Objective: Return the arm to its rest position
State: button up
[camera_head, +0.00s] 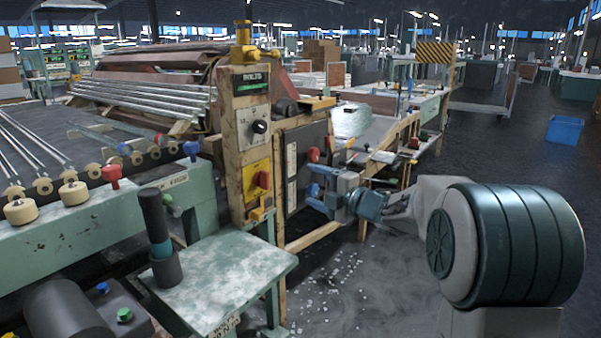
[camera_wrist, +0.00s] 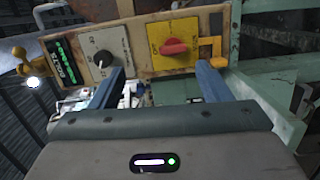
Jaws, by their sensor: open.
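My gripper (camera_head: 318,190) is in front of the control post (camera_head: 232,165) in the head view, with its blue fingers spread and nothing between them. It also shows in the wrist view (camera_wrist: 158,82), where the two blue fingers stand wide apart. Beyond them is the post's panel, with a black rotary knob (camera_wrist: 102,58) on a grey plate and a red switch handle (camera_wrist: 173,46) on a yellow plate. In the head view the same black knob (camera_head: 260,126) and red handle (camera_head: 262,180) are left of my gripper. My arm reaches in from the right.
A small green table (camera_head: 225,275) stands at the front, with a dark cylinder (camera_head: 157,225) on it. A green machine frame (camera_head: 90,230) with rollers is at the left. A wooden-framed bench (camera_head: 400,140) is behind my gripper. Open floor (camera_head: 500,150) and a blue bin (camera_head: 564,130) are at the right.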

jog(key=s+d+r+m+h+p, duration=0.5)
jog(key=d+r+m+h+p, duration=0.1)
jog(key=r+m+p, duration=0.15)
jog(key=s+d+r+m+h+p, duration=0.5)
jog(key=r+m+h+p, duration=0.2)
jog(key=m+p, duration=0.15)
jog(key=s+a+r+m+g+p, duration=0.1)
jog(key=s+m+g+p, duration=0.4)
jog(key=s, duration=0.8)
jog(key=s+a+m+g+p, duration=0.1)
jog(key=s+m+g+p, duration=0.4)
jog(key=s, duration=0.8)
jog(key=p, duration=0.3)
jog(key=shift+s+r+y+p, duration=0.15)
jog(key=shift+r+y+p, duration=0.15)
jog(key=shift+r+p, duration=0.1)
